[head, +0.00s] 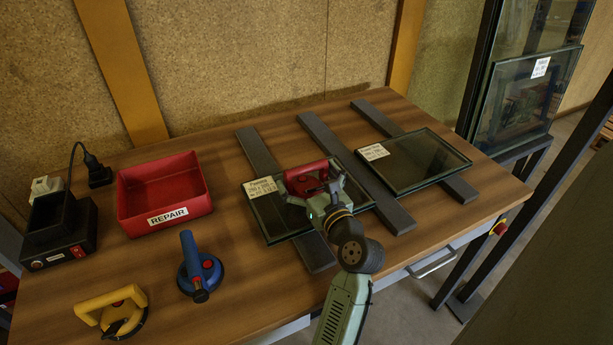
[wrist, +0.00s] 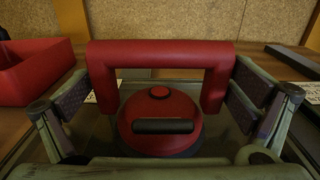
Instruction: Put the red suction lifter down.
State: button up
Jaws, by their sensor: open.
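The red suction lifter (head: 306,176) stands upright on the left glass pane (head: 276,228), which lies across dark strips on the table. In the wrist view its red handle (wrist: 160,54) spans the middle, with the round red body and its dark lever (wrist: 163,127) below. My gripper (head: 313,188) is at the lifter. In the wrist view my gripper (wrist: 165,108) is open, with one finger on each side of the handle. Small gaps seem to show between the finger pads and the handle. The lifter's cup underside is hidden.
A red REPAIR bin (head: 163,217), a blue lifter (head: 199,267), a yellow lifter (head: 113,310) and a black device (head: 60,228) stand at left. A second labelled pane (head: 414,160) lies at right. A glass rack (head: 525,92) stands beyond the right edge. The table's front middle is clear.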

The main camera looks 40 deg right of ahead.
jog(key=shift+r, duration=0.25)
jog(key=b+v, duration=0.2)
jog(key=v, duration=0.8)
jog(key=shift+s+f, duration=0.1)
jog(key=shift+s, duration=0.25)
jog(key=shift+s+a+b, duration=0.15)
jog(key=shift+s+b, duration=0.15)
jog(key=shift+s, duration=0.35)
